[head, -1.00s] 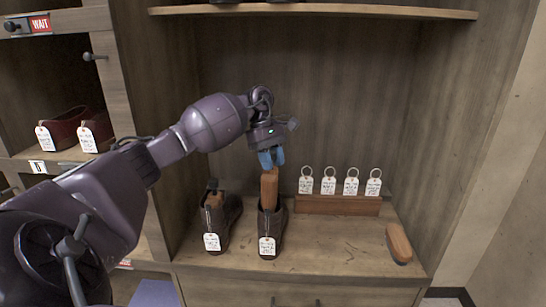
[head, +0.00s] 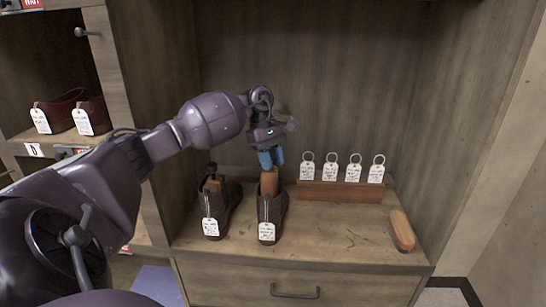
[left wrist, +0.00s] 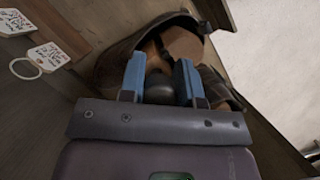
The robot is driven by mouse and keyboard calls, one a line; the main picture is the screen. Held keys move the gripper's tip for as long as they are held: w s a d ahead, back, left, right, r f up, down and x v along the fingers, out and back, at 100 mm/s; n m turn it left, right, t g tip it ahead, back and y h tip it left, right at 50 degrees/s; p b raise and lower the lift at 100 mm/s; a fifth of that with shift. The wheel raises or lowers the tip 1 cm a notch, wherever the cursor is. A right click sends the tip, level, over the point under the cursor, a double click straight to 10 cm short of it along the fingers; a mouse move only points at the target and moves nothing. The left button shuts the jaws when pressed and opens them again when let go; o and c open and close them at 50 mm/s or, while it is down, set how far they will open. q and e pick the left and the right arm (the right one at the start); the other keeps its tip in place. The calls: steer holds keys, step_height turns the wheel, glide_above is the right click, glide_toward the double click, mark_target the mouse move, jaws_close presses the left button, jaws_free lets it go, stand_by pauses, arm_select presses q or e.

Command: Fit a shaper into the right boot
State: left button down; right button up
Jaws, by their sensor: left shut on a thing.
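The right boot (head: 272,212), dark brown with a white tag, stands on the shelf. A wooden shaper (head: 269,184) stands upright in its opening, its lower part hidden inside the boot. My left gripper (head: 270,158) is right above this boot, its blue fingers shut on the shaper's top. In the left wrist view, a dark round knob (left wrist: 160,88) sits between the fingers, with the boot's opening (left wrist: 125,55) beyond. The left boot (head: 219,207) stands beside it, also tagged, with a wooden shaper (head: 213,185) in it. My right gripper is not in view.
A wooden rack (head: 340,191) with several ringed white tags stands behind and to the right. A brush (head: 401,230) lies at the shelf's right. Red shoes (head: 62,110) sit in the left cubby. The shelf's front middle is clear.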

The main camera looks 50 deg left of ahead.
mark_target(272, 173)
arm_select(q)
steer(key=shift+f+b, duration=0.5)
steer(key=shift+f, duration=1.55)
steer(key=shift+b, duration=0.3)
steer(key=c, duration=1.1)
jaws_free()
steer(key=o, duration=0.3)
steer(key=shift+f, duration=0.1)
steer(key=shift+o, duration=0.2)
